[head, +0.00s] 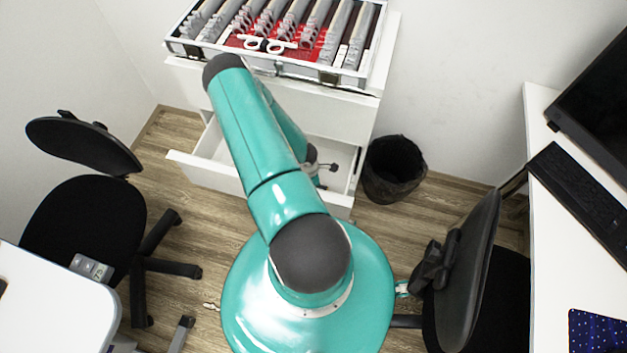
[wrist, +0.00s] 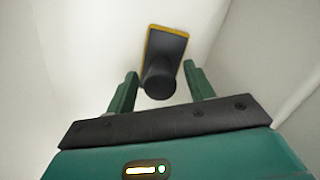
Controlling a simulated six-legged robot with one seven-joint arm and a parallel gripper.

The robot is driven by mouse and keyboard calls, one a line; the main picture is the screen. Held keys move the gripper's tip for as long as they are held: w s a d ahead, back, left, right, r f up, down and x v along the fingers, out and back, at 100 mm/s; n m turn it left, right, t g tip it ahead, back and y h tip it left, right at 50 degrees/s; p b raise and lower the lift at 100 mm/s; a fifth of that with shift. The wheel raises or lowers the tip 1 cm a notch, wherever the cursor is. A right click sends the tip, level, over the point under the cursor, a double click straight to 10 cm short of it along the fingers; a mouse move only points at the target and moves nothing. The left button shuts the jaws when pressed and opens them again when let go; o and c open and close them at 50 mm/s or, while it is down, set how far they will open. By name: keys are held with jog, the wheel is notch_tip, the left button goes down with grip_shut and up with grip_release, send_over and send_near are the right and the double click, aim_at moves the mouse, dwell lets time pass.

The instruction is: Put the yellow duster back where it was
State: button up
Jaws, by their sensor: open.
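The yellow duster (wrist: 167,45) shows in the wrist view as a dark slab with a yellow edge and a round dark knob towards me. It lies inside a white space that looks like the open drawer (head: 205,160). My gripper (wrist: 160,72) is open, with one green finger on each side of the knob. I cannot tell whether either finger touches it. In the head view my arm reaches down over the open drawer. The duster cannot be made out there, and my arm hides part of the drawer.
A white cabinet (head: 335,115) holds the drawer. A case with grey tools (head: 300,70) stands on top. A black bin (head: 393,168) is right of the cabinet. Black chairs stand left (head: 80,215) and right (head: 470,275). A white desk (head: 560,235) with a keyboard (head: 585,195) is at right.

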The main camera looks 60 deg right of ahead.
notch_tip(320, 180, up, 12)
jog(key=w, duration=0.1)
jog(key=shift+w+a, duration=0.2)
jog(key=shift+a, duration=0.25)
jog(key=w+a+r+m+t+h, duration=0.1)
jog(key=w+r+m+h, duration=0.1)
jog(key=w+r, duration=0.85)
jog(key=w+r+m+t+h, duration=0.2)
jog(key=w+r, duration=0.5)
jog(key=r, duration=0.7)
jog(key=w+a+r+m+t, duration=0.1)
jog(key=w+a+r+m, duration=0.1)
jog(key=a+r, duration=1)
jog(key=s+a+r+t+y, duration=0.1)
jog(key=s+a+r, duration=0.2)
jog(key=a+r, duration=0.2)
jog(key=s+a+r+t+y, duration=0.1)
jog(key=s+a+r, duration=0.3)
jog(key=a, duration=0.5)
jog(key=s+a+r+m+t+y, duration=0.1)
jog(key=s+a+r+y, duration=0.1)
jog(key=a+r, duration=0.6)
jog(key=shift+s+y, duration=0.4)
jog(key=shift+s, duration=0.35)
jog(key=shift+a, duration=0.1)
jog(key=shift+c, duration=0.4)
